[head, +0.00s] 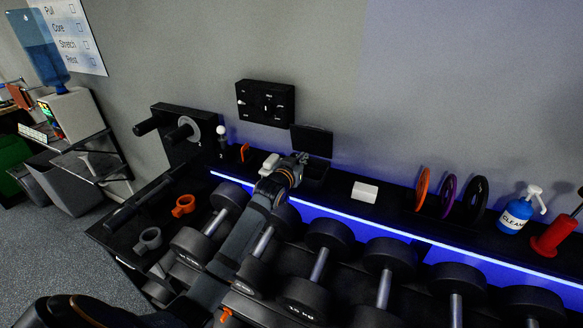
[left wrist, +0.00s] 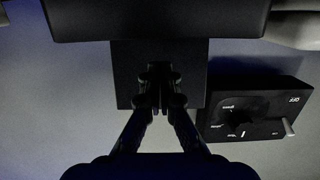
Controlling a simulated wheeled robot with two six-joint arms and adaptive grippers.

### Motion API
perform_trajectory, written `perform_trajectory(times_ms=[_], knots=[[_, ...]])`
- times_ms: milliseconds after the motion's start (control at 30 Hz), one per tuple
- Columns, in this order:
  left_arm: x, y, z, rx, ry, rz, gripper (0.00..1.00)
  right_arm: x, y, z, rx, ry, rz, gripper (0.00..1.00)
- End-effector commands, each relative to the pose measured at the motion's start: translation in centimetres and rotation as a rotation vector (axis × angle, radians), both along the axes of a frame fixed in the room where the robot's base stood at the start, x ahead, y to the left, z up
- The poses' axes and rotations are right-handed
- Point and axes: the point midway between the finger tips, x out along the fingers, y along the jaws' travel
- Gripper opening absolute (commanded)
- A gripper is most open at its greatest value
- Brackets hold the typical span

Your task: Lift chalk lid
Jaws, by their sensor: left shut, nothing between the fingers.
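The black chalk lid (head: 313,140) stands raised, close to upright, at the back of a black box (head: 317,171) on the rack's top ledge. My left gripper (head: 301,158) is at the box's left side, just in front of the lid. In the left wrist view the lid is a dark flat panel (left wrist: 125,78) below the wide dark box (left wrist: 155,22). The shut, empty fingers (left wrist: 160,70) overlap the panel there; I cannot tell whether they touch it. The box's inside is mostly hidden. My right gripper is not in view.
A black control panel (head: 265,103) hangs on the wall, left of the lid. Dumbbells (head: 329,234) fill the rack below a blue light strip.

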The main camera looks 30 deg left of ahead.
Motion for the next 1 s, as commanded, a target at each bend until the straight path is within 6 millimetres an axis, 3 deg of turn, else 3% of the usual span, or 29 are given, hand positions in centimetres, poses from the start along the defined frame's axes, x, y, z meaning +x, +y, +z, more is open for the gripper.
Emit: perform_trajectory(times_ms=[100,700,1000], knots=[[-1.8,-0.2,0.4,0.0,0.002,-0.002,0.0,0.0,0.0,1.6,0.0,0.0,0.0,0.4],[-9.9,-0.6,0.2,0.002,0.002,-0.001,0.0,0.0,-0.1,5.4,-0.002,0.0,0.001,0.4],[-10.5,-0.6,0.0,-0.001,0.0,-0.001,0.0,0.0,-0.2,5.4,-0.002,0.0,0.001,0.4]])
